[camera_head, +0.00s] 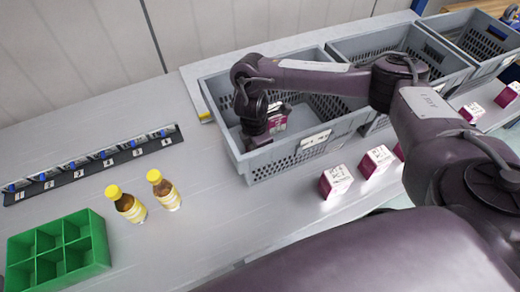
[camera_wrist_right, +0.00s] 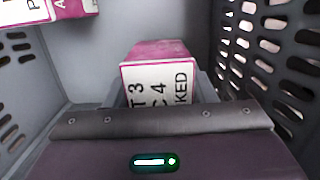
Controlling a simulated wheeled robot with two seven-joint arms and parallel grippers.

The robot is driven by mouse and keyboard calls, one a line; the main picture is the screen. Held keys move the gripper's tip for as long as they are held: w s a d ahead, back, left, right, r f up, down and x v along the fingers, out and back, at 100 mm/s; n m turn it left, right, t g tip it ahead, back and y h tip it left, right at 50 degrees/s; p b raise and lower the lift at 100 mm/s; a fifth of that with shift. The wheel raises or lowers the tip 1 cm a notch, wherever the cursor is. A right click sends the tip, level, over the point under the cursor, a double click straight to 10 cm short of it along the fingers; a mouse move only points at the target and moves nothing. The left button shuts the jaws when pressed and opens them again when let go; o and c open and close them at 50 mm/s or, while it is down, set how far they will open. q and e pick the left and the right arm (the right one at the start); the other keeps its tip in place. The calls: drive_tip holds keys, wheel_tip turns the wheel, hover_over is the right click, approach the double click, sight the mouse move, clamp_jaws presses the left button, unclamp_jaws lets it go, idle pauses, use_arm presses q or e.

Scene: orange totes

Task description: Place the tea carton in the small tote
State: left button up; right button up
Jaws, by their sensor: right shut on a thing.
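The tea carton (camera_wrist_right: 158,82) is a pink and white box with printed black letters, in the wrist view. My right gripper (camera_head: 258,138) reaches down into the nearest grey tote (camera_head: 222,118) in the head view. It is shut on this carton, which shows just past the dark gripper body. A pink and white carton (camera_head: 278,120) also shows beside the gripper in the head view; I cannot tell whether it is the held one. A second carton (camera_wrist_right: 75,8) is at the upper left of the wrist view. My left gripper is not in view.
More grey totes (camera_head: 345,50) stand in a row to the right. Several pink and white cartons (camera_head: 336,181) stand on the table in front of the totes. Two yellow-capped bottles (camera_head: 131,208), a green divided crate (camera_head: 98,238) and a dark labelled strip (camera_head: 90,170) are at left.

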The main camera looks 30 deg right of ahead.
drive_tip(key=shift+f, duration=0.35)
drive_tip(key=shift+f, duration=0.1)
drive_tip(key=o, duration=1.1)
drive_tip(key=r+p, duration=0.1)
drive_tip(key=r, duration=0.2)
drive_tip(key=a+r, duration=0.1)
drive_tip(key=r, duration=0.3)
drive_tip(key=r+p, duration=0.1)
drive_tip(key=r, duration=0.2)
drive_tip(key=shift+w+a+r+p, duration=0.1)
drive_tip(key=shift+a+r+p, duration=0.05)
drive_tip(key=shift+r+p, duration=0.2)
drive_tip(key=shift+a+r, duration=0.1)
drive_tip(key=shift+r, duration=0.65)
